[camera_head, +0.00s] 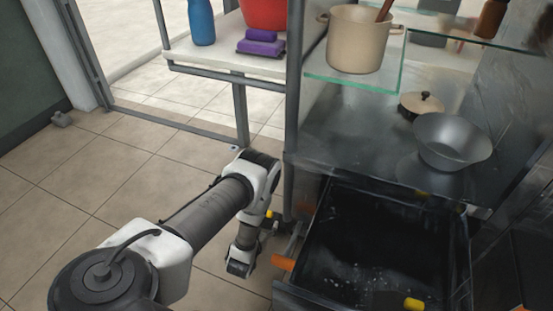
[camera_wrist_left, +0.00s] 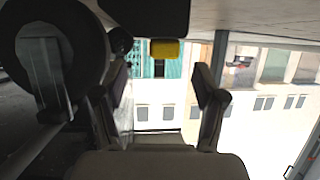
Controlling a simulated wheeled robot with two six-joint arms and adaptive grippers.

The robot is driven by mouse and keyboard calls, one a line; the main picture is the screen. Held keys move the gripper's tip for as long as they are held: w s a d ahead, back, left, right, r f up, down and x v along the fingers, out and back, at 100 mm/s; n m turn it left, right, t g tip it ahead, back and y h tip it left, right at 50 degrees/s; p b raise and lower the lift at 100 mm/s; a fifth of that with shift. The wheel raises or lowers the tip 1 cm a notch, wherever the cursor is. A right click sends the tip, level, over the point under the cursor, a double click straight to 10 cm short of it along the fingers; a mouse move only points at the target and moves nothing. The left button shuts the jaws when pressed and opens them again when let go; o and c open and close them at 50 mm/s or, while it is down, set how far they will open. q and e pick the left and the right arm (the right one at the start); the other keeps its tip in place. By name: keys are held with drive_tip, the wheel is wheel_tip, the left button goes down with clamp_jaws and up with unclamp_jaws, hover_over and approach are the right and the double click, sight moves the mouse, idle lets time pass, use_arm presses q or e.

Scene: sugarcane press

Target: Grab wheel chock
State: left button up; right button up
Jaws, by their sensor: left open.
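A small yellow block (camera_wrist_left: 165,48), which I take to be the wheel chock, shows ahead of my left gripper (camera_wrist_left: 163,88) in the left wrist view. It lies between the lines of the two spread dark fingers, and a gap shows around it. In the head view my left arm reaches down beside the stall, with the left gripper (camera_head: 266,224) low at its end and partly hidden. A small yellow patch (camera_head: 274,214) shows there, probably the same block; contact cannot be told. My right gripper is not in view.
A dark round wheel-like part (camera_wrist_left: 62,62) is close on the left in the wrist view. An open dark drawer (camera_head: 375,245) and a grey post (camera_head: 293,110) stand right of my left arm. The tiled floor (camera_head: 120,170) on the left is mostly clear.

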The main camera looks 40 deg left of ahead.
sight(274, 219)
use_arm(q)
drive_tip(key=b+x, duration=0.1)
drive_tip(key=x, duration=0.1)
drive_tip(key=b+x, duration=0.3)
drive_tip(key=x, duration=0.1)
drive_tip(key=shift+w+a+b, duration=0.15)
drive_tip(key=shift+a+b, duration=0.15)
drive_tip(key=shift+a, duration=0.05)
drive_tip(key=shift+w+r, duration=0.1)
drive_tip(key=shift+w, duration=0.05)
drive_tip(key=shift+r, duration=0.1)
drive_tip(key=shift+c, duration=0.4)
clamp_jaws()
